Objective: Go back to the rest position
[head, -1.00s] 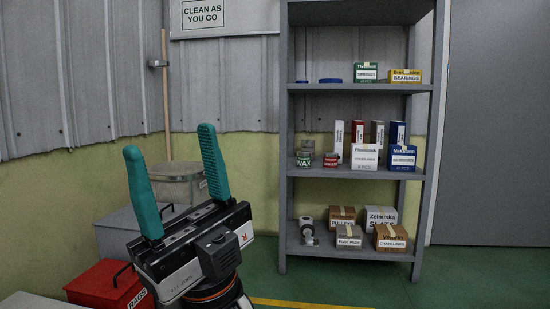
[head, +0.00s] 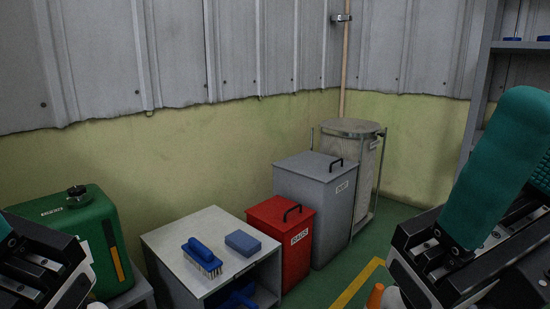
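My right gripper (head: 520,150) fills the right side of the head view. One large teal finger stands in front, and part of the second teal finger shows behind it at the right edge. The fingers look apart, with nothing seen between them. My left gripper (head: 40,265) shows only in part at the lower left corner. Its dark body and a bit of teal finger at the left edge are visible; its fingertips are out of frame.
A green canister (head: 85,235) stands beside my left gripper. A small grey shelf unit (head: 180,255) carries a blue brush (head: 201,256) and a blue block (head: 243,243). A red rags bin (head: 280,240), a grey bin (head: 318,200) and a wire-framed bin (head: 362,165) line the wall.

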